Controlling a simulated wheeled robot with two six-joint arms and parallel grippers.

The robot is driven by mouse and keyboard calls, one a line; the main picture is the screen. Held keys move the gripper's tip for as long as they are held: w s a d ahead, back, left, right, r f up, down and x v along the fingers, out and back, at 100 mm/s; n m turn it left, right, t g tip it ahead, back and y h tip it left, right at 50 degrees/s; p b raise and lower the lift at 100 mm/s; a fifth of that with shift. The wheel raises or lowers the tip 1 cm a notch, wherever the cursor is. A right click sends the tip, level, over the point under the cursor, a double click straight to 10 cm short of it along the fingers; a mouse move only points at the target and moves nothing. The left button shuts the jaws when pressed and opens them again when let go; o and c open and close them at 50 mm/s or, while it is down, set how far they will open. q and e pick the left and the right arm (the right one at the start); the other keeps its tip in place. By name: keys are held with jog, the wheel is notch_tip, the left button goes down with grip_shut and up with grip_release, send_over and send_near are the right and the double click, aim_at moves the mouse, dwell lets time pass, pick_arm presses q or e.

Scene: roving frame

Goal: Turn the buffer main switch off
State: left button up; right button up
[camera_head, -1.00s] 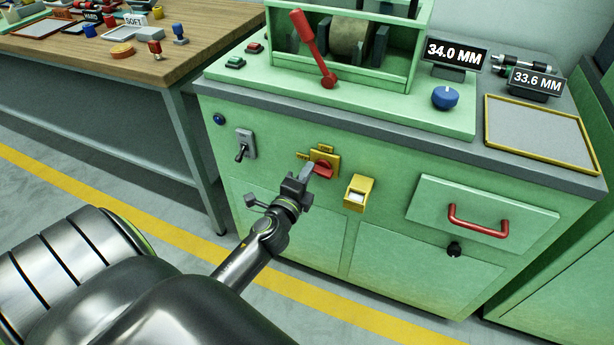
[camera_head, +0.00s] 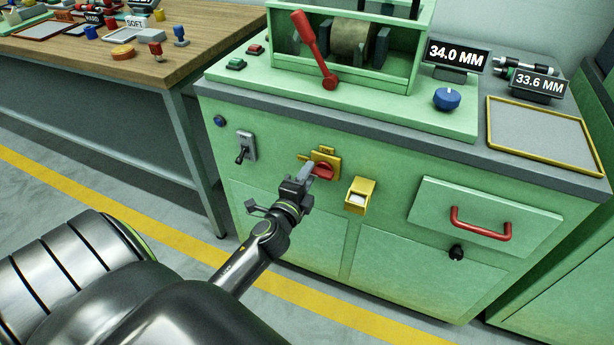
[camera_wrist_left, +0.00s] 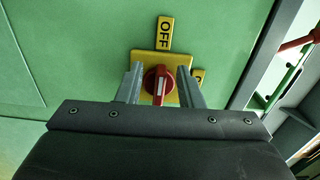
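The main switch is a red rotary knob (camera_head: 323,171) on a yellow plate (camera_head: 331,159) on the front of the green machine. In the left wrist view the red knob (camera_wrist_left: 159,86) has a white bar roughly in line with the OFF label (camera_wrist_left: 165,33) above it. The ON label (camera_wrist_left: 198,76) is partly hidden by a finger. My left gripper (camera_head: 307,173) is at the switch. In the wrist view its two fingers (camera_wrist_left: 160,88) are apart, one on each side of the knob; contact cannot be told. My right gripper is out of view.
A grey toggle switch (camera_head: 245,147) is to the left of the main switch and a yellow box (camera_head: 359,195) to its right. A drawer with a red handle (camera_head: 481,224) is further right. A wooden workbench (camera_head: 190,45) stands at the left.

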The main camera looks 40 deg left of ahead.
pick_arm(q)
jog(key=b+v, duration=0.2)
jog(key=v, duration=1.5)
jog(key=shift+s+d+b, duration=0.15)
jog(key=shift+s+b, duration=0.05)
jog(key=shift+b, duration=0.15)
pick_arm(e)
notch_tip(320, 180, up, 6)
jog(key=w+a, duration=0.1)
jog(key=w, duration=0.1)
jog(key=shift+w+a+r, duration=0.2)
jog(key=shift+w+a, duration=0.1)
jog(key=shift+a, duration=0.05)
